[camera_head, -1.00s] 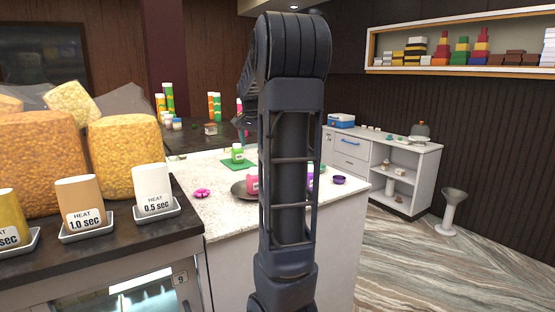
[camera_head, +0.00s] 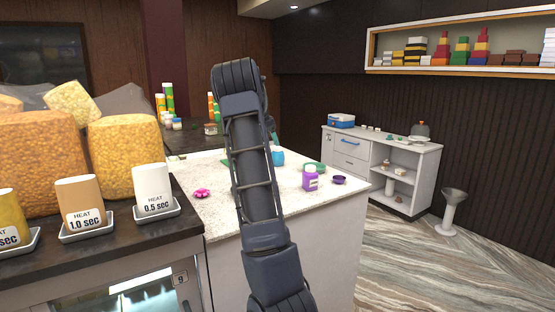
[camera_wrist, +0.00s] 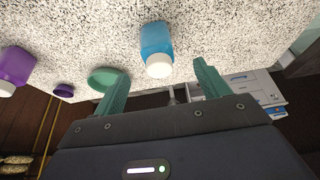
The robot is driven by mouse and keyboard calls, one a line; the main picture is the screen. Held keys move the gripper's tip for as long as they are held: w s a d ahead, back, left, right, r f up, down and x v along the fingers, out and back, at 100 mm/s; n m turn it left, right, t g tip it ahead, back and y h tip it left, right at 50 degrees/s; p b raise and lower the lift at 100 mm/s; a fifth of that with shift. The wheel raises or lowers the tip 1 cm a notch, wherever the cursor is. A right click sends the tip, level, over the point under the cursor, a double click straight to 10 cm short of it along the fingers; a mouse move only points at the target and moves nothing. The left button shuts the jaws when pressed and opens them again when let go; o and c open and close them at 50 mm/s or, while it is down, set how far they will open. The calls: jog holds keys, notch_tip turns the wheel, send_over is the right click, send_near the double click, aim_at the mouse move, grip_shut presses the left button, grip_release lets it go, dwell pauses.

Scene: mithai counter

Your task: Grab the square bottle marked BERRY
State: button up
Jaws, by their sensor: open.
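A purple bottle (camera_head: 310,180) with a pale cap and a small label stands on the speckled counter (camera_head: 215,176); the label is too small to read. A blue bottle (camera_head: 278,157) stands behind it, partly hidden by my arm. The wrist view appears upside down. There the blue bottle (camera_wrist: 156,38) with a white cap is ahead, in line with the gap between my fingers, and the purple bottle (camera_wrist: 15,64) is at the left edge. My gripper (camera_wrist: 161,68) is open and empty, with teal fingers. I cannot read BERRY on any bottle.
A green bowl (camera_head: 318,166) and a small purple bowl (camera_head: 339,180) sit near the purple bottle. A pink item (camera_head: 202,193) lies at the counter's left. A dark counter with HEAT cups (camera_head: 153,190) stands at left. A white cabinet (camera_head: 352,150) stands behind.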

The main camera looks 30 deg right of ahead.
aim_at(276, 152)
jog(key=x, duration=1)
jog(key=shift+s+f, duration=0.15)
jog(key=shift+s, duration=0.05)
jog(key=shift+c, duration=0.4)
jog(key=c, duration=1.1)
